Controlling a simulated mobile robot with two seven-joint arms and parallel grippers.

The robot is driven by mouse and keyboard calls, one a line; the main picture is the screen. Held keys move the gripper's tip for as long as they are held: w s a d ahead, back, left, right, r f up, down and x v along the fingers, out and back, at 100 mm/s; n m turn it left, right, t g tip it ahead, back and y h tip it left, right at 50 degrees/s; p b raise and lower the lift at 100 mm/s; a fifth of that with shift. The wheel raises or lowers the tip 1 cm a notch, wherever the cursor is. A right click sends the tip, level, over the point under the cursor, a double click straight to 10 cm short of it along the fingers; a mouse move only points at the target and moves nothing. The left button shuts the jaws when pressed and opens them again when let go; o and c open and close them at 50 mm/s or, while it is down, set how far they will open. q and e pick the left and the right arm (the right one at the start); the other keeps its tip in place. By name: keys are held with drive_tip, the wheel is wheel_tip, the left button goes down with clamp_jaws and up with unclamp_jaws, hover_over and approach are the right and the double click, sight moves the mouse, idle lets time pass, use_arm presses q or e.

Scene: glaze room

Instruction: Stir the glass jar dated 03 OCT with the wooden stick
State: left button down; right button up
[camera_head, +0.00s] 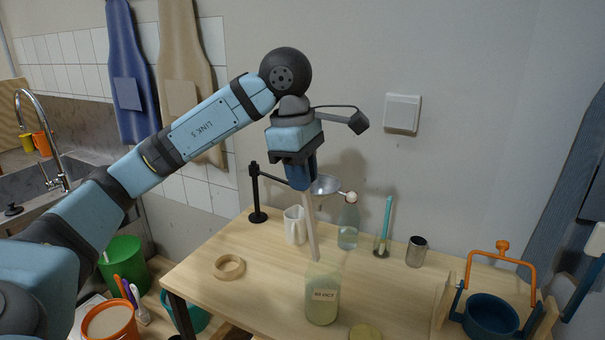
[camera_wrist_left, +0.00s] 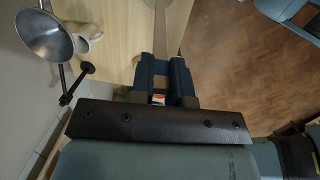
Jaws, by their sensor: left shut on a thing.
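The glass jar (camera_head: 322,308), labelled 03 OCT, stands upright near the table's front edge and looks partly filled with pale liquid. My left gripper (camera_head: 301,184) is above it, fingers down, shut on the wooden stick (camera_head: 311,225). The stick hangs nearly upright, slightly tilted, its lower end at the jar's mouth; I cannot tell whether the tip is inside. In the left wrist view my left gripper (camera_wrist_left: 162,82) holds the stick (camera_wrist_left: 171,30), which runs out past the top edge; the jar is not clear there.
Behind the jar stand a white jug (camera_head: 295,225), a clear bottle (camera_head: 348,228), a teal rod (camera_head: 386,222) in a glass and a metal cup (camera_head: 416,251). A funnel (camera_head: 326,186) hangs on a black stand (camera_head: 256,195). A tape ring (camera_head: 229,267) lies left; a blue pot (camera_head: 490,316) stands right.

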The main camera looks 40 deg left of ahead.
use_arm(q)
drive_tip(key=shift+r, duration=0.1)
wheel_tip(320, 180, up, 5)
drive_tip(key=p, duration=0.3)
drive_tip(key=shift+p, duration=0.3)
idle(0.4)
